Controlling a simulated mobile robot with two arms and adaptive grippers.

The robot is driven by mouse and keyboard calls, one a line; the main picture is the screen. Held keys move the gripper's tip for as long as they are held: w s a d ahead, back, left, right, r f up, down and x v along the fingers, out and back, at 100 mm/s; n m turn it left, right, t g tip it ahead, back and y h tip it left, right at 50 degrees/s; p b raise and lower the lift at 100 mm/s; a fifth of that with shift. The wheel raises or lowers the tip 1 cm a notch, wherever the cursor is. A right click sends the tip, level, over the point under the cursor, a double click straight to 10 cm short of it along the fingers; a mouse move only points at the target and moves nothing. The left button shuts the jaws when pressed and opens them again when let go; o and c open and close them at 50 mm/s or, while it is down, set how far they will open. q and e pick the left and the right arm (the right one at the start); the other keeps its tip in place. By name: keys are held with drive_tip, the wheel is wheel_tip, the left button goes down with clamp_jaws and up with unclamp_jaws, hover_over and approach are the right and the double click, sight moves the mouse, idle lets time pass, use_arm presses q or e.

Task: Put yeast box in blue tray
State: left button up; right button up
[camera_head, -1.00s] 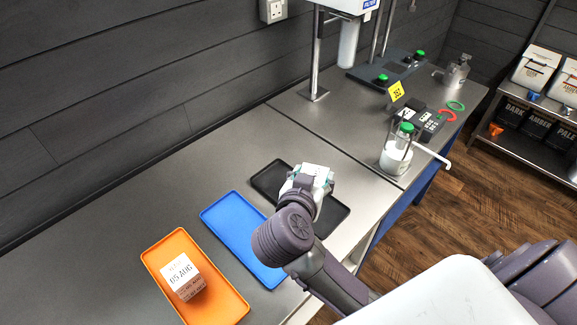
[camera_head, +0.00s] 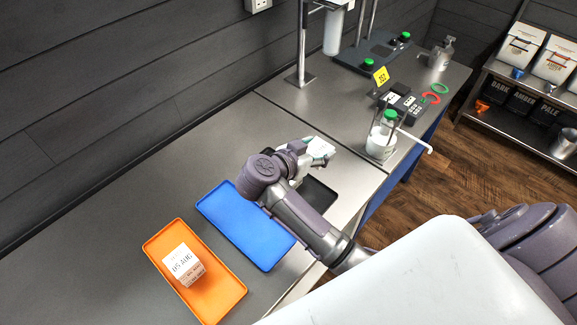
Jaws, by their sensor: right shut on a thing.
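The blue tray (camera_head: 243,225) lies empty on the steel counter, between an orange tray (camera_head: 212,294) and a black tray (camera_head: 322,194). My right gripper (camera_head: 312,152) is shut on a small white box (camera_head: 320,147), held above the black tray's far end. The box's label is too small to read, and the gripper hides part of it. My right arm passes over the near end of the black tray and beside the blue tray. Another white box (camera_head: 182,262), printed "05 AUG", sits in the orange tray. My left gripper is out of view.
A dispenser bottle with a green top (camera_head: 383,138) stands right of the black tray. Behind it are a black keypad device (camera_head: 402,104) and a metal stand (camera_head: 300,78). The counter left of the trays is clear. A dark wall runs behind.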

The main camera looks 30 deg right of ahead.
drive_tip(key=w+a+f, duration=0.1)
drive_tip(key=a, duration=0.1)
drive_tip(key=w+a+f, duration=0.1)
drive_tip(key=a, duration=0.1)
drive_tip(key=w+a+f, duration=0.1)
drive_tip(key=w+f, duration=0.1)
drive_tip(key=shift+a+p, duration=0.4)
drive_tip(key=shift+f+p, duration=0.95)
drive_tip(key=shift+f, duration=0.95)
drive_tip(key=o, duration=1.3)
drive_tip(key=shift+f, duration=0.1)
